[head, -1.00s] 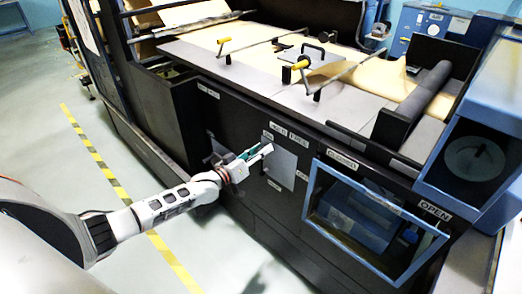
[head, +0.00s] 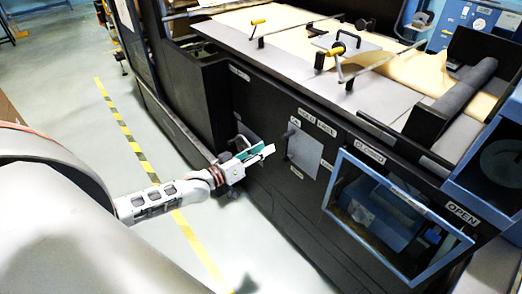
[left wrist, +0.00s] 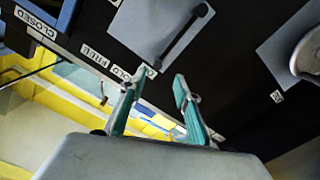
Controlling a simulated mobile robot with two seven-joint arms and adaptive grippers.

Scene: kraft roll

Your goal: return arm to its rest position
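My left gripper (head: 262,154) is in front of the dark machine front, just left of a grey panel (head: 306,157) with a bar handle (head: 290,139). In the left wrist view my left gripper (left wrist: 162,85) shows two teal-lined fingers apart with nothing between them. The panel (left wrist: 140,25) and its handle (left wrist: 187,32) show beyond the fingers there, clear of them. My left arm (head: 150,203) reaches in from the left at low height. My right gripper is in neither view.
The dark machine (head: 268,170) fills the middle. A blue-framed window (head: 395,215) sits at its right, with CLOSED and OPEN labels. Brown paper (head: 290,20) lies across the top under several bars. Open floor (head: 60,110) with a striped yellow line is at the left.

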